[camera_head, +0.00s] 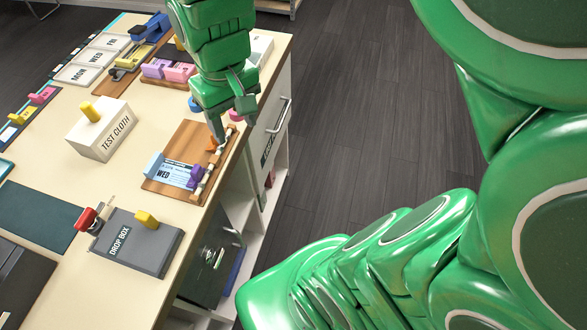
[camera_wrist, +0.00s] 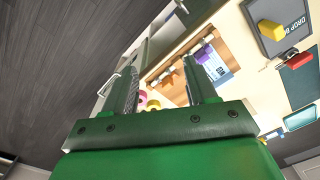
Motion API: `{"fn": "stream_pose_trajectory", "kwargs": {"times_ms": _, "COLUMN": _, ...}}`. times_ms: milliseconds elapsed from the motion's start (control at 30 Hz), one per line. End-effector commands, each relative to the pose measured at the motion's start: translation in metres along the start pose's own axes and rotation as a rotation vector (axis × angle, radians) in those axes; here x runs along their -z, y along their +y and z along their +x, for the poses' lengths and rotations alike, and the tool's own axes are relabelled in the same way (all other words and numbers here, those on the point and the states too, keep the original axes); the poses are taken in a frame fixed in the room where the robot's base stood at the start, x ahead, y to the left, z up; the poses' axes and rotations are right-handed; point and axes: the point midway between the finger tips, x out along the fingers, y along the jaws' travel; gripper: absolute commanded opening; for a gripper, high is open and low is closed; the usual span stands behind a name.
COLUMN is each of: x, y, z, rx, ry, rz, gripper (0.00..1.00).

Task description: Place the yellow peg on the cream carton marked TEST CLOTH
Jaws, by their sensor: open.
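The cream carton marked TEST CLOTH (camera_head: 100,137) stands on the desk, left of centre in the head view. A yellow peg (camera_head: 91,111) rests on its top. Another yellow peg (camera_head: 146,219) is on the grey DROP BOX (camera_head: 137,246), nearer the front; this peg also shows in the wrist view (camera_wrist: 270,33). My gripper (camera_head: 228,126) is open above the right end of a wooden board, to the right of the carton and apart from both yellow pegs. In the wrist view its fingers (camera_wrist: 161,80) have nothing visible between them in their grasp.
A red clip (camera_head: 87,219) is beside the DROP BOX. MON, WED and FRI trays stand at the back left. The desk's right edge is close to my gripper.

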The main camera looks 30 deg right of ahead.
Motion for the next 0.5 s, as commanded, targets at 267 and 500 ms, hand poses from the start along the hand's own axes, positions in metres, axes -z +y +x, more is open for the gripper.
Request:
{"fn": "stream_pose_trajectory", "kwargs": {"times_ms": 267, "x": -0.097, "y": 0.021, "z": 0.015, "rx": -0.015, "ry": -0.1, "rz": 0.138, "gripper": 0.57}}
{"fn": "stream_pose_trajectory", "kwargs": {"times_ms": 500, "x": -0.135, "y": 0.024, "z": 0.024, "rx": -0.018, "ry": -0.146, "rz": 0.192, "gripper": 0.57}}
